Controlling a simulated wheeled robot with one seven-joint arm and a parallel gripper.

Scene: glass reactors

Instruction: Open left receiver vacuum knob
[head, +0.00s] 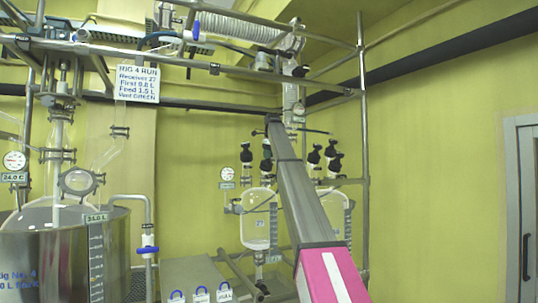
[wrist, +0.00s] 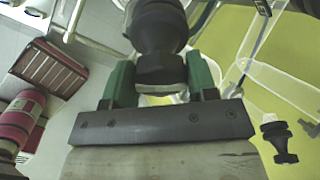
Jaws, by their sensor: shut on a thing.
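In the wrist view my gripper (wrist: 160,78) has its two green fingers shut on a black knob (wrist: 158,28), one finger on each side of its lower cap. The left receiver (head: 259,229) is a glass vessel marked 27 in the head view. Black-and-white knobs stand above it, one (head: 246,156) at the left and others (head: 266,150) beside my arm. My arm crosses in front of this group and hides the fingers in the head view. I cannot read a vacuum label on the held knob or tell how far it is turned.
A right receiver (head: 335,212) stands partly behind my arm, with more black knobs (head: 314,156) above. A round gauge (head: 227,174) is left of the knobs. Another black knob (wrist: 279,140) is close at right in the wrist view. Metal frame poles (head: 363,130) surround the glassware.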

